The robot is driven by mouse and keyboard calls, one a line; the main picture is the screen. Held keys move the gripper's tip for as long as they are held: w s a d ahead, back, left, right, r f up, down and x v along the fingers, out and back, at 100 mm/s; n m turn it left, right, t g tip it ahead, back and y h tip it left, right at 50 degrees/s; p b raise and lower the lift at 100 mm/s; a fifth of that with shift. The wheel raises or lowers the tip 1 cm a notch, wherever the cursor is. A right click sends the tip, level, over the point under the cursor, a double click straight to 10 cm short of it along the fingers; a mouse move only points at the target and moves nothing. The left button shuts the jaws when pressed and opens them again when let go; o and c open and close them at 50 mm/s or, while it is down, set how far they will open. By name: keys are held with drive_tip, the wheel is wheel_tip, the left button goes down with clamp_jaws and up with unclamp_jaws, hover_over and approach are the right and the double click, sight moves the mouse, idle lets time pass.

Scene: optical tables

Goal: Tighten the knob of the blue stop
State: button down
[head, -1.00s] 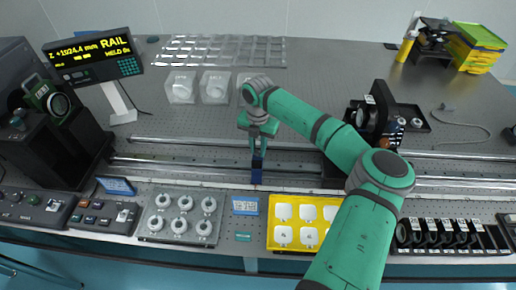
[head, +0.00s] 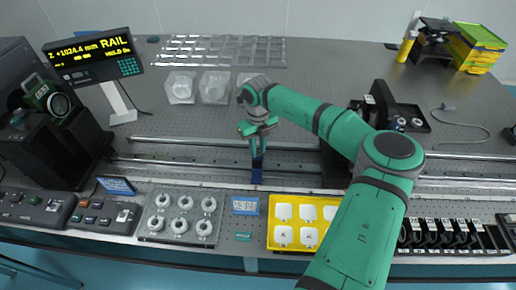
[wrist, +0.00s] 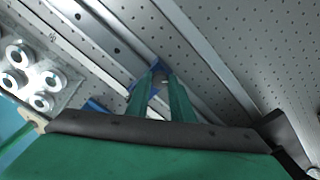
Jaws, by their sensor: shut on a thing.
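The blue stop (head: 257,172) stands on the rail (head: 215,166) near the front middle of the table. My gripper (head: 257,154) reaches down to the top of the stop, with its fingers shut on the stop's knob. Part of the blue stop (wrist: 157,66) shows just beyond the fingertips. The knob is mostly hidden by the fingers.
A yellow tray (head: 270,222) with white pieces and a plate of ring-shaped parts (head: 180,229) lie in front of the rail. A dark carriage with optics (head: 378,105) stands to the right. A RAIL display (head: 92,58) stands at the back left.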

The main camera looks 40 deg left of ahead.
sight(258, 152)
drive_tip(key=n, duration=0.4)
drive_tip(key=shift+n, duration=2.2)
drive_tip(key=c, duration=1.6)
unclamp_jaws()
drive_tip(key=shift+o, duration=0.2)
drive_tip(key=shift+r, duration=0.15)
wheel_tip(258, 152, up, 11)
drive_tip(key=shift+f, duration=0.2)
